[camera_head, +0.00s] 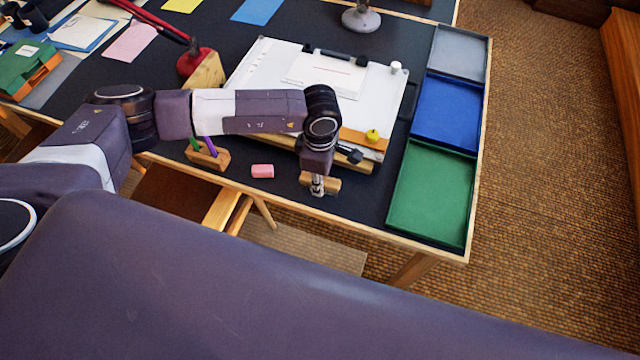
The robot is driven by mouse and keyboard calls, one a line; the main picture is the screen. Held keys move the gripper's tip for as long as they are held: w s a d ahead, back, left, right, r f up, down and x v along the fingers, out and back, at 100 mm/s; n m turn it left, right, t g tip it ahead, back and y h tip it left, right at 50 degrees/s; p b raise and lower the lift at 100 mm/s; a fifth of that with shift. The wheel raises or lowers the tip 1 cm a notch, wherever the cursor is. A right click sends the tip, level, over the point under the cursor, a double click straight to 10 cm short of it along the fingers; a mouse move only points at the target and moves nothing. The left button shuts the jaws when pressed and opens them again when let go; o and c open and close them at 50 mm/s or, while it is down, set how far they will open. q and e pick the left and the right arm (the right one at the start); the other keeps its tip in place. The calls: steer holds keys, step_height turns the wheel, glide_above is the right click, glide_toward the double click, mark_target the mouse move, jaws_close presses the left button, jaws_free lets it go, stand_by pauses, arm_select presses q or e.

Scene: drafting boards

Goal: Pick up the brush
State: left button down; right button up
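A small light-brown wooden piece (331,185), which looks like the brush, lies on the dark desk mat near the front edge of the desk, below the drafting board. My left arm reaches in from the left across the desk. My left gripper (317,188) points down right at this wooden piece and covers its middle. The fingers are small and partly hidden, so I cannot tell whether they are open around it or shut on it. My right gripper is not in view.
A drafting board (262,62) with paper lies behind my arm. A pink eraser (262,171) and a wooden pen holder (209,156) are left of the gripper. Green (432,192), blue (446,112) and grey (460,52) trays line the right edge. A red lamp (194,62) stands behind.

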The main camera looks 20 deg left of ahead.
arm_select(q)
step_height(320, 180, up, 18)
steer(key=b, duration=0.3)
